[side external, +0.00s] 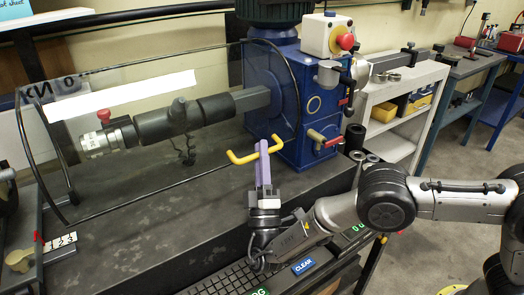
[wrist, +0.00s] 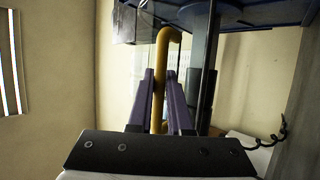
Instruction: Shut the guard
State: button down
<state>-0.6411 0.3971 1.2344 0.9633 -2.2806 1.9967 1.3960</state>
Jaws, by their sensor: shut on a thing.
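The guard (side external: 140,75) is a clear curved cover with a black frame. It stands over the shaft assembly (side external: 150,125) on the bench. Its yellow handle (side external: 240,158) is at the front lower right edge. My gripper (side external: 264,150), with purple fingers, is upright at the handle and shut on it. In the wrist view, the yellow handle (wrist: 160,75) runs between the two purple fingers of my gripper (wrist: 160,85). The exact contact with the fingertips is partly hidden.
A keyboard (side external: 228,283) lies below my gripper. The dark bench top (side external: 130,215) in front of the guard is mostly clear.

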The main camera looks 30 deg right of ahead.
jog(key=shift+w+h, duration=0.15)
jog(key=shift+h, duration=0.15)
jog(key=c, duration=1.2)
grip_release()
jog(key=shift+o, duration=0.2)
jog(key=v, duration=0.7)
jog(key=shift+s+f, duration=0.2)
jog(key=shift+s, duration=0.05)
jog(key=shift+a, duration=0.1)
